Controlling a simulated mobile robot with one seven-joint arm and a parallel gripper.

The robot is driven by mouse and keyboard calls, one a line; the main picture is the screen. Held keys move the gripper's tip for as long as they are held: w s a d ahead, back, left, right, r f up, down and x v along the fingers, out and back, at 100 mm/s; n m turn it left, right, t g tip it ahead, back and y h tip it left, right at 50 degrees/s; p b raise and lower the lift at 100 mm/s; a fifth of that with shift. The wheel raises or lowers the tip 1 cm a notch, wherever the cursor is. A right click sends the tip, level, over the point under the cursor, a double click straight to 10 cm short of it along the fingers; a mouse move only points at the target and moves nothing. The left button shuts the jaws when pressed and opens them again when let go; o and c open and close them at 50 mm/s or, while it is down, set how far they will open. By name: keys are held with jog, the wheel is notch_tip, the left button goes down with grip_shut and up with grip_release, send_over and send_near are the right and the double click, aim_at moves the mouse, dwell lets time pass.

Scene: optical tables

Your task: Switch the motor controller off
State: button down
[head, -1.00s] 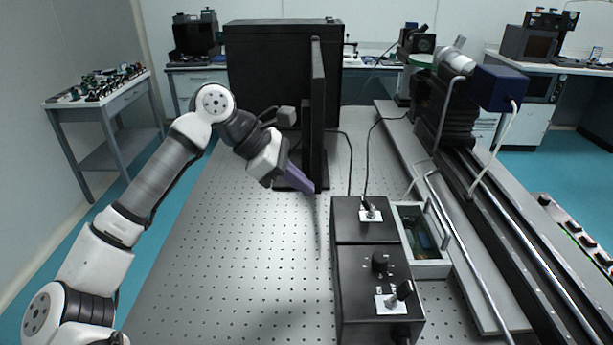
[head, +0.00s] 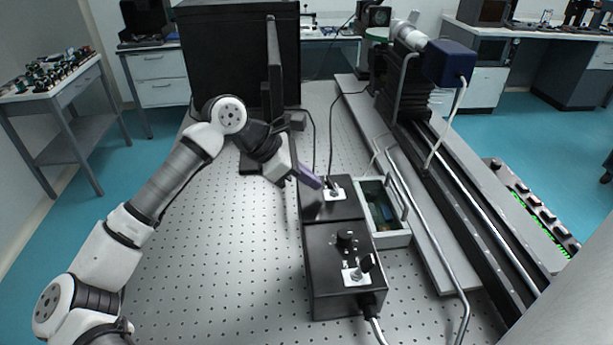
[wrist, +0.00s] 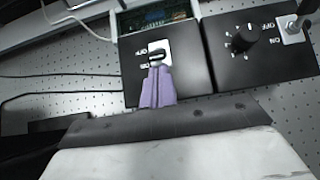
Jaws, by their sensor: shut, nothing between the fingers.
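Two black control boxes stand end to end on the perforated table. The farther box (head: 345,211) has one toggle switch (head: 333,189) on a white plate marked ON and OFF. The nearer box (head: 322,262) has a round knob (head: 345,240) and another toggle switch (head: 365,264). I cannot read which box is the motor controller. My gripper (head: 318,184), with purple fingers, is shut and empty beside the farther box's switch. In the wrist view, the fingertips (wrist: 156,70) overlap the lower part of that switch's plate (wrist: 153,47), close to its lever; contact is unclear.
An open grey-framed tray (head: 397,238) with a circuit board stands right of the boxes. A long rail (head: 465,200) runs further right. A dark upright panel (head: 274,75) stands behind my gripper. The table's left part (head: 215,245) is clear.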

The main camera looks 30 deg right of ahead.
aim_at(327, 177)
jog(key=shift+s+d+r+t+y+b, duration=0.15)
jog(key=shift+d+r+t+y+b, duration=0.25)
jog(key=shift+y, duration=0.5)
jog(key=shift+r, duration=0.1)
jog(key=y, duration=0.1)
jog(key=d+r+t+y, duration=0.1)
jog(key=shift+s+d+y+b, duration=0.1)
jog(key=shift+s+y+b, duration=0.2)
jog(key=shift+s+b, duration=0.1)
jog(key=shift+s+d+r+b, duration=0.15)
jog(key=shift+d+b, duration=0.1)
jog(key=shift+d, duration=0.1)
jog(key=shift+s+d+r+b, duration=0.1)
jog(key=shift+d+b, duration=0.1)
jog(key=shift+d, duration=0.15)
jog(key=shift+r, duration=0.1)
jog(key=shift+r+p, duration=0.5)
jog(key=shift+r, duration=0.25)
